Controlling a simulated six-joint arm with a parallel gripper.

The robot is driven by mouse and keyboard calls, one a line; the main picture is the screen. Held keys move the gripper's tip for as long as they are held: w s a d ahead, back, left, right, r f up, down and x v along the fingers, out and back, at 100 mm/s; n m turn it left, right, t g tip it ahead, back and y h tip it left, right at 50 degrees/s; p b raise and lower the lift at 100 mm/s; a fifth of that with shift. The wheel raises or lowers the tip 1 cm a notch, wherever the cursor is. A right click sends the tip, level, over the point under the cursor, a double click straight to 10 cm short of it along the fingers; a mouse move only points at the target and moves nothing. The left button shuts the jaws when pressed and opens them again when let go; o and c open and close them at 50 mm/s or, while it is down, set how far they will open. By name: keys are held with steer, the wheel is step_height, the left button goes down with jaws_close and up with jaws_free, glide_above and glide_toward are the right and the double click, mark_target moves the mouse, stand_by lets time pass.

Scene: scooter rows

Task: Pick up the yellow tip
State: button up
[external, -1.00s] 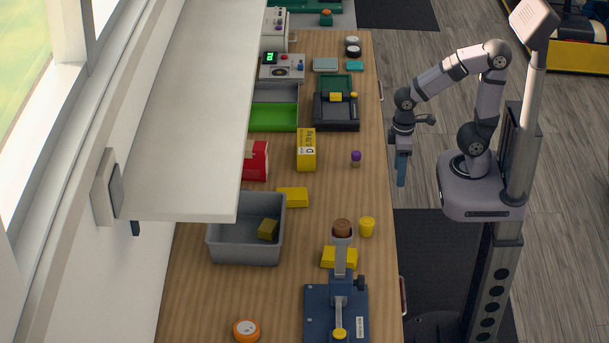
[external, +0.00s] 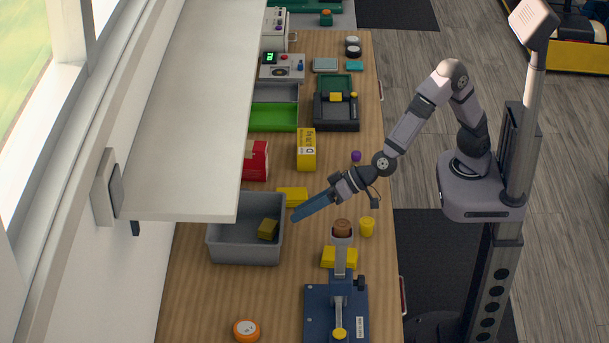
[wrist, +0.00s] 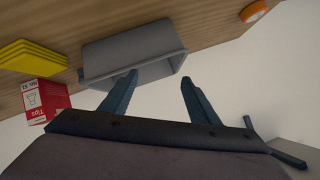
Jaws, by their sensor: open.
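Several yellow things are in view, and I cannot tell which is the yellow tip. A flat yellow block (external: 292,196) lies on the table right of the grey bin (external: 245,252); a ridged yellow stack (wrist: 30,62) shows in the wrist view. A dull yellow block (external: 268,229) sits inside the bin. Another yellow block (external: 330,257) lies behind the blue press, and a yellow cylinder (external: 367,227) stands nearby. My gripper (external: 297,215) points left beside the bin's right side, above the table. In the wrist view its jaws (wrist: 158,80) are open and empty, with the bin (wrist: 135,50) beyond.
A red box (wrist: 46,100), lettered "Tips", and a yellow-white carton (external: 306,152) stand farther back. The blue press (external: 320,310) and an orange roll (external: 246,330) are at the front. A white shelf (external: 195,120) overhangs the table's left side. Bare table lies between bin and press.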

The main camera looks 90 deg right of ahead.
steer(key=a+m+h, duration=0.1)
steer(key=h, duration=0.1)
steer(key=m+g+h, duration=0.1)
steer(key=m+h, duration=0.5)
steer(key=h, duration=0.9)
glide_above(372, 226)
steer(key=s+d+v, duration=0.1)
steer(key=v, duration=0.4)
steer(key=f, duration=0.5)
steer(key=shift+s+a, duration=0.1)
steer(key=shift+a, duration=0.25)
steer(key=f, duration=0.4)
steer(key=shift+w+f, duration=0.25)
steer(key=shift+f, duration=0.1)
steer(key=shift+d+f, duration=0.1)
steer(key=shift+f, duration=0.45)
steer(key=shift+w+d+r+p, duration=0.15)
steer(key=shift+w+d+p, duration=0.2)
steer(key=shift+d, duration=0.05)
steer(key=shift+w+d, duration=0.35)
steer(key=shift+d, duration=0.1)
steer(key=shift+w+d+p, duration=0.25)
steer(key=shift+w+p, duration=0.05)
steer(key=shift+p, duration=0.3)
steer(key=p+x, duration=0.2)
steer(key=x, duration=0.1)
steer(key=shift+w+a, duration=0.15)
steer(key=shift+w, duration=0.15)
steer(key=shift+w+d, duration=0.35)
steer(key=shift+d, duration=0.1)
